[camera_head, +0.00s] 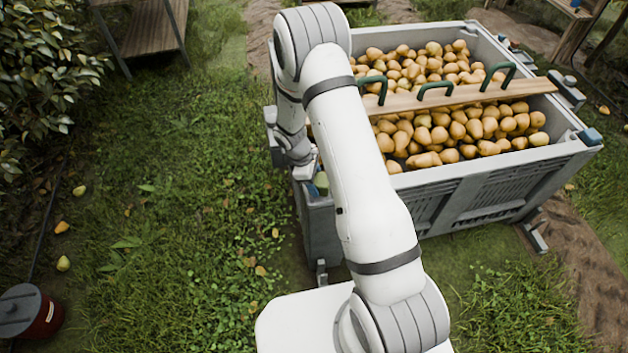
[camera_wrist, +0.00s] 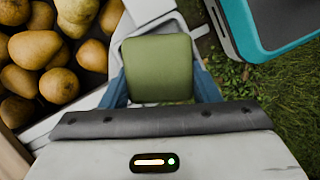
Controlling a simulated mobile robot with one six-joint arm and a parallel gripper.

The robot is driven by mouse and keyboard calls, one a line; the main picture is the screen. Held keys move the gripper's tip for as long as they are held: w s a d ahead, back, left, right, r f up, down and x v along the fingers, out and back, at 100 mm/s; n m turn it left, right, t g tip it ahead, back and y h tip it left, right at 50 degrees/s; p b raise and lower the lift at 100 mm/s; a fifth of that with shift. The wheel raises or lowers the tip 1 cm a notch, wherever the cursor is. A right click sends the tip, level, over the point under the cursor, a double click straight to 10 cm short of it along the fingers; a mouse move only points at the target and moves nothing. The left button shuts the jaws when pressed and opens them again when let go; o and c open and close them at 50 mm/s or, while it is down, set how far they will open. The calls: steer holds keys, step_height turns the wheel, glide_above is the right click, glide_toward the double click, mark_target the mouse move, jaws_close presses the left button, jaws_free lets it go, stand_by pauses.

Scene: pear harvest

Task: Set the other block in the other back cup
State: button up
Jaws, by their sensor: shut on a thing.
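A green block (camera_wrist: 158,62) sits between the two blue fingers of my gripper (camera_wrist: 160,88) in the wrist view, with a finger on each side. My gripper is shut on it, above the grey wall of the bin, with pears to its left. In the head view my arm hides most of the gripper. A small green patch (camera_head: 321,182) shows there at the bin's left front corner; I cannot tell if it is the held block. A grey, blue-topped fitting (camera_head: 590,137) is at the right front corner. I cannot make out an empty back cup clearly.
The grey bin (camera_head: 500,190) is full of pears (camera_head: 460,128). A wooden plank (camera_head: 450,97) with green handles lies across it. A teal-edged grey thing (camera_wrist: 270,28) is at the upper right in the wrist view. A red bucket (camera_head: 35,315) stands on the grass.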

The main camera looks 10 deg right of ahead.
steer(key=shift+f+b, duration=0.4)
steer(key=shift+f, duration=0.05)
steer(key=o, duration=1)
steer(key=shift+o, duration=0.2)
steer(key=shift+r, duration=0.1)
steer(key=shift+r+p, duration=0.25)
steer(key=shift+p, duration=0.1)
steer(key=v, duration=1.2)
steer(key=s+d+r+m+t+y, duration=0.1)
steer(key=s+d+r+m, duration=0.2)
steer(key=r, duration=0.5)
steer(key=s+d+r+m+y, duration=0.1)
steer(key=s+r+m, duration=0.2)
steer(key=s+r, duration=0.35)
steer(key=s+r+m+t, duration=0.1)
steer(key=s+r+m, duration=0.2)
steer(key=s+r, duration=0.2)
steer(key=s+r+m+t+y, duration=0.1)
steer(key=s+r+m, duration=0.3)
steer(key=s, duration=0.5)
steer(key=shift+d+r+t+y, duration=0.3)
steer(key=shift+d+r+t, duration=0.1)
